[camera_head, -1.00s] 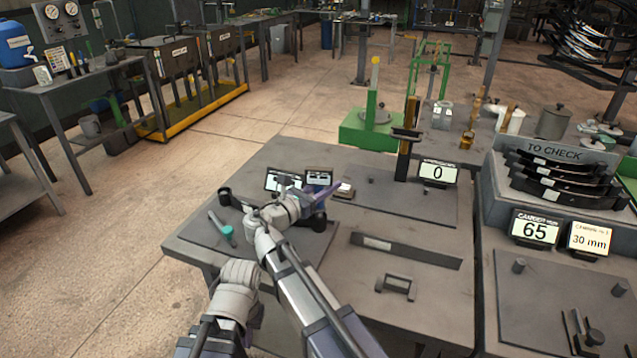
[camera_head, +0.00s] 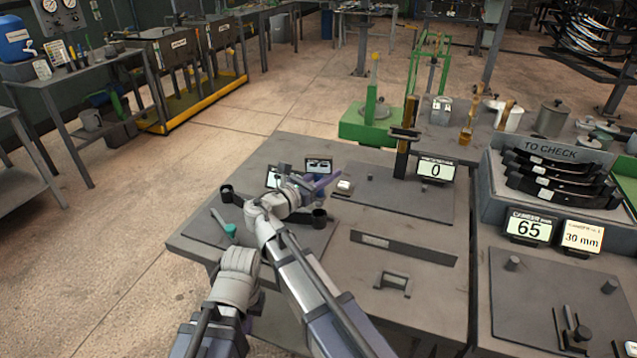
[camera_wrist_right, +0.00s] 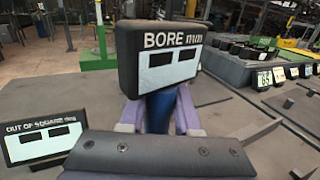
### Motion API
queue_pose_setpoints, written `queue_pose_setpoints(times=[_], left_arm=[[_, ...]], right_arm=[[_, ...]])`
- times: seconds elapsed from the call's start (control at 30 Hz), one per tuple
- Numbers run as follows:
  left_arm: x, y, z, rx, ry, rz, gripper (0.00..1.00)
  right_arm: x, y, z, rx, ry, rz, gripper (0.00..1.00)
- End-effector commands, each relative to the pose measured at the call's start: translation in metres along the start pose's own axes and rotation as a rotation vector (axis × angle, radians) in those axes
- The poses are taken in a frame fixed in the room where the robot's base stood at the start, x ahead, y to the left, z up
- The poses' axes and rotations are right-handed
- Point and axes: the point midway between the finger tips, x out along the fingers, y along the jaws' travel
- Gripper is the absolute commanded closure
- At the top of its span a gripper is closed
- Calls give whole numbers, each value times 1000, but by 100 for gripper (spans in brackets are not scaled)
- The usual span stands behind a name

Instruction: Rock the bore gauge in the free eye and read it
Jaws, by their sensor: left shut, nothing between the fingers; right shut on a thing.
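My right gripper (camera_head: 325,184) reaches over the back left of the near bench. In the right wrist view its purple fingers are shut around the blue stem (camera_wrist_right: 158,108) of the bore gauge. No free eye can be made out.
A dark mat (camera_head: 205,228) holds black cups (camera_head: 226,193) and a green-ended tool (camera_head: 230,230). A flat bar (camera_head: 405,248) and a small handle (camera_head: 393,282) lie nearer. A display reading 0 (camera_head: 436,169) stands by a post. The "TO CHECK" rack (camera_head: 560,150) is at right.

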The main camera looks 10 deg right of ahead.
Motion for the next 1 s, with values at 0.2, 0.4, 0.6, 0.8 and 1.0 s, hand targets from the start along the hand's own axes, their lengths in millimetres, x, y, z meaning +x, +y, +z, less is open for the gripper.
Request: queue_pose_setpoints(times=[0.2, 0.4, 0.6, 0.8, 1.0], left_arm=[[0, 0, 0, 0, 0, 0, 100], [-8, -1, 0, 0, 0, 0, 100], [-24, -2, 1, 0, 0, 0, 100], [-39, -4, 2, 0, 0, 0, 100], [-40, -4, 2, 0, 0, 0, 100]], right_arm=[[0, 0, 0, 0, -1, 0, 100], [0, 0, 8, 0, -1, 0, 100], [0, 0, 24, 0, -1, 0, 100], [0, 0, 39, 0, -1, 0, 100], [0, 0, 40, 0, -1, 0, 100]])
